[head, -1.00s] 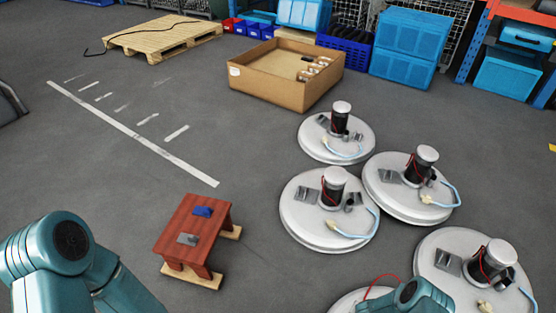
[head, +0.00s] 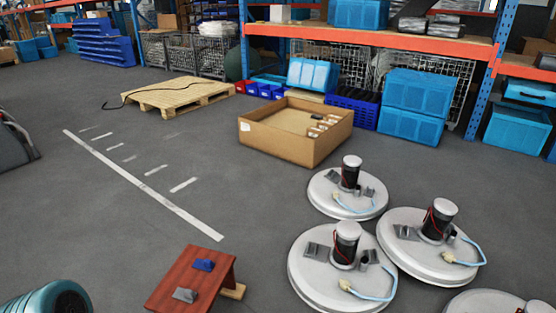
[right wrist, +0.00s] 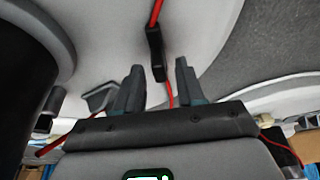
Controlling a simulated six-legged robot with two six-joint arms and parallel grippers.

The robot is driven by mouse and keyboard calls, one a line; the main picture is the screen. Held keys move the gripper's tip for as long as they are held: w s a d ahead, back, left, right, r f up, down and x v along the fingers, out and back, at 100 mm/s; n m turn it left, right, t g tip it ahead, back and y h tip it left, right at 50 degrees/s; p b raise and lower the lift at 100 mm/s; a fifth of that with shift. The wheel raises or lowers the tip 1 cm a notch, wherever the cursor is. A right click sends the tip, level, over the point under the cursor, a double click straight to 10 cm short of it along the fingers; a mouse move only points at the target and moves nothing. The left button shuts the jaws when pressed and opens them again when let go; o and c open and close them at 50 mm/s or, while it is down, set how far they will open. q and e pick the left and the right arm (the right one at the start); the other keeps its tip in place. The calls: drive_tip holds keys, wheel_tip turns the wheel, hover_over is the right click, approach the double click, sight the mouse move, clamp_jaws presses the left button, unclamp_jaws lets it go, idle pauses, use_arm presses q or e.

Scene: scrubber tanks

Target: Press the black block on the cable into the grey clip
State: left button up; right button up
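In the right wrist view, a black block (right wrist: 155,52) is on a thin red cable (right wrist: 157,12). The cable runs out above and below it, in front of a pale round tank lid (right wrist: 100,35). My right gripper (right wrist: 160,65) is open, with one dark finger on each side of the block's lower end in the picture. Neither finger visibly touches it, and I cannot tell the depth between them. A grey angled piece (right wrist: 98,97) shows left of the fingers; I cannot tell whether it is the clip. My left gripper is out of view.
Several round white tank lids with black-and-silver cylinders stand at the right, one nearest the middle (head: 300,272). A red-brown stool (head: 172,278) with a blue and a grey piece stands at the front. A cardboard box (head: 280,144) and pallet (head: 180,96) lie behind. The middle floor is clear.

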clamp_jaws()
drive_tip(key=shift+r+p, duration=1.8)
drive_tip(key=shift+r, duration=0.7)
